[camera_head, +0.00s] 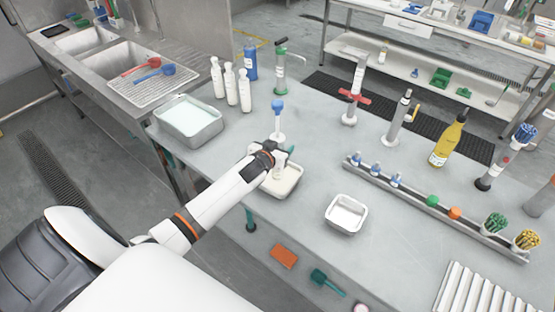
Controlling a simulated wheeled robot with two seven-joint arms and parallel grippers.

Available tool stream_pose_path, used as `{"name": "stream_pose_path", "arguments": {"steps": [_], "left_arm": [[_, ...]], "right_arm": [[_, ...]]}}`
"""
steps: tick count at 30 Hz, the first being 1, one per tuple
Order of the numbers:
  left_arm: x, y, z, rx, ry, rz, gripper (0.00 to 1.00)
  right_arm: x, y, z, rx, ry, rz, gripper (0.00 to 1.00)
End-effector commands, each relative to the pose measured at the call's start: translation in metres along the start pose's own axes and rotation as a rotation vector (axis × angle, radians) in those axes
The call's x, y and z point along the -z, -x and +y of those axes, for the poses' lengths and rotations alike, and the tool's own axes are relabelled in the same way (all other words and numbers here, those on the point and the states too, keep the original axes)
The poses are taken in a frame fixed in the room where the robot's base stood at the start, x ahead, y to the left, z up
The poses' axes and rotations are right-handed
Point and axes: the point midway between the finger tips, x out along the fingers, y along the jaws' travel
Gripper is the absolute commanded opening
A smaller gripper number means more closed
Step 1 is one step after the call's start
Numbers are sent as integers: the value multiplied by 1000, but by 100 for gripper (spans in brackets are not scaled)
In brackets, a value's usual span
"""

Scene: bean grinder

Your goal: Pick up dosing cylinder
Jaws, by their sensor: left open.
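My left gripper (278,161) is open over the left part of the table. A pale upright cylinder (279,172) shows at its fingers, above a shallow cream tray (293,181); the gripper partly hides it. I cannot tell whether the fingers touch it. Other tall cylinders on stands are farther right, one with a red collar (354,97) and a grey one (401,115). Which of these is the dosing cylinder is not clear from the picture. My right gripper is not in view.
A metal tub of pale liquid (190,119) and several white bottles (230,84) stand at the back left. A small white-lined tray (346,213) is right of the gripper. A long rack (467,226) with small items crosses the right side. The table's middle is fairly clear.

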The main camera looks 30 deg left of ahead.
Motion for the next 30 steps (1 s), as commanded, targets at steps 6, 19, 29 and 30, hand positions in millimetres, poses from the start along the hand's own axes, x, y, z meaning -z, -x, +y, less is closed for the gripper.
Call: {"name": "stream_pose_path", "arguments": {"steps": [6, 19, 29, 30], "left_arm": [[1, -9, 0, 1, 0, 0, 62], [1, -9, 0, 1, 0, 0, 16], [0, -8, 0, 1, 0, -1, 0], [-2, -8, 0, 1, 0, -2, 0]], "right_arm": [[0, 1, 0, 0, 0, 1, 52], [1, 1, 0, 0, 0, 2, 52], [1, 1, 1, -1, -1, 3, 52], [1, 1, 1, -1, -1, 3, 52]]}}
